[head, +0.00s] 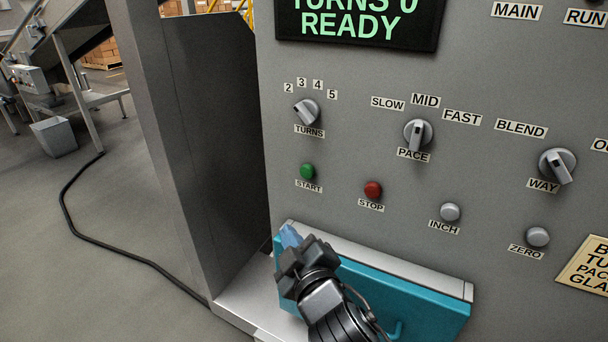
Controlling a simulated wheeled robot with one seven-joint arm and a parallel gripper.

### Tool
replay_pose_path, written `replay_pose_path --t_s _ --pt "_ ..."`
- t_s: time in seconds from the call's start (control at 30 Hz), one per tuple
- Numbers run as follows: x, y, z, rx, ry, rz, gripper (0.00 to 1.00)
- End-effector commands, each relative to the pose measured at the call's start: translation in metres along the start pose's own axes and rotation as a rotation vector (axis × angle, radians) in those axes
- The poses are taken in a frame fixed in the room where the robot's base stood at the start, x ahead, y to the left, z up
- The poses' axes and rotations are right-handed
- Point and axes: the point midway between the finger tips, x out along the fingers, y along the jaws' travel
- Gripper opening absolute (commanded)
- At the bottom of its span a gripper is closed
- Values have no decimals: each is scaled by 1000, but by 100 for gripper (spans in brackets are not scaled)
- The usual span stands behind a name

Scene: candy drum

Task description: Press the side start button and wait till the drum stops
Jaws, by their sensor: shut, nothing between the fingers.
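The green START button (307,171) is on the grey control panel (350,150), with the red STOP button (373,189) to its right. No separate start button on a side face is visible. The display (358,20) at the top reads "TURNS 0 READY". The drum is not in view. My gripper (291,236) is shut and empty, below the START button in the picture and in front of the teal part; it does not cover the button. Whether its bluish tip touches anything cannot be told.
Knobs for TURNS (306,111), PACE (417,134) and WAY (557,166) stick out, with INCH (450,211) and ZERO (538,237) buttons below. A teal panel (430,308) juts out under them. A tall grey plate (175,150) stands left; a cable crosses the floor.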

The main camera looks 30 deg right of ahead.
Motion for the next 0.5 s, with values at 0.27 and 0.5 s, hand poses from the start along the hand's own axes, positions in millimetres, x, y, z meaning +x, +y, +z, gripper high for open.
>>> replay_pose_path --t_s 0.27,0.5 --pt "39 23 -34 -62 -7 54 0" --pt "43 26 -38 -71 -10 61 0"
